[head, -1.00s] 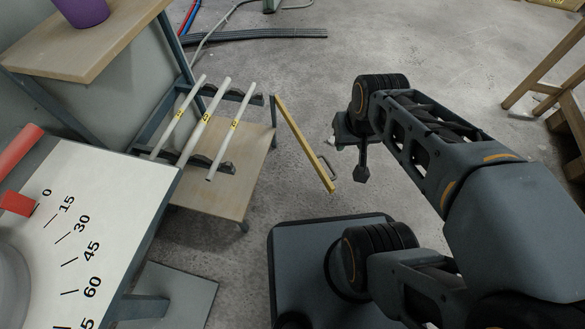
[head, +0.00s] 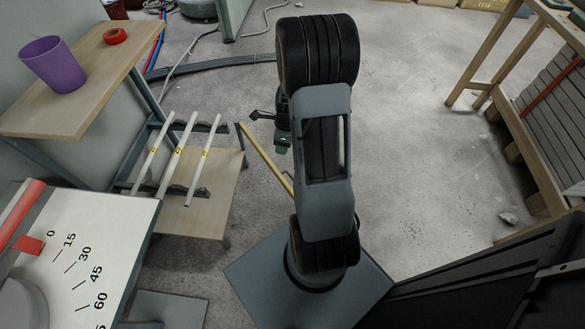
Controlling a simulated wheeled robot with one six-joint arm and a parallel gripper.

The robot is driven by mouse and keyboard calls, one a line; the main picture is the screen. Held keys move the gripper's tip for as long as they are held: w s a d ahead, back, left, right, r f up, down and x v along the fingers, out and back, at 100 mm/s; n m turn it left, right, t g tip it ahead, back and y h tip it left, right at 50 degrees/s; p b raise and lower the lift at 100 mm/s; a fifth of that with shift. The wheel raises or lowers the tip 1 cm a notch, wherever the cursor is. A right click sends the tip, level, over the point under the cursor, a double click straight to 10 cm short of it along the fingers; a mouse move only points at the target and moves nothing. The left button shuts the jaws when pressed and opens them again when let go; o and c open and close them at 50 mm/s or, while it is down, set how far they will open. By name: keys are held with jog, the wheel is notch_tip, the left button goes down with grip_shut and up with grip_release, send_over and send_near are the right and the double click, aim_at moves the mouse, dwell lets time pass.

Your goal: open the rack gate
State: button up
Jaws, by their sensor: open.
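The rack (head: 228,165) stands left of centre in the head view, with several white tubes (head: 177,150) lying across its dark notched holders. The gate is a yellow bar (head: 265,157), attached near the rack's right upright. It angles out from the rack, toward the lower right of the picture, leaving the side of the tubes clear. Its far end and handle are hidden behind my arm. My gripper (head: 263,116) is open and empty, partly hidden by my arm. In the picture it lies just right of the bar's rack end; I cannot tell how close it is.
A white angle-marked table (head: 100,215) stands at the lower left. A wooden shelf (head: 110,75) holds a purple cup (head: 54,64) and a red ring (head: 115,36). Dark conduits (head: 220,63) lie on the floor behind. A wooden frame (head: 480,60) stands right. Floor between is free.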

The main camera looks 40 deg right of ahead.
jog(key=s+d+f+m+p, duration=0.2)
jog(key=d+f+m, duration=0.4)
jog(key=m, duration=0.4)
jog(key=shift+y, duration=0.3)
jog(key=a+f+b, duration=0.1)
jog(key=f, duration=0.3)
jog(key=a+f+b, duration=0.1)
jog(key=f+b, duration=0.1)
jog(key=f, duration=0.3)
jog(key=a+f+b, duration=0.1)
jog(key=f+b, duration=0.1)
jog(key=f, duration=0.3)
jog(key=shift+s+a, duration=0.1)
jog(key=shift+c, duration=0.3)
grip_shut()
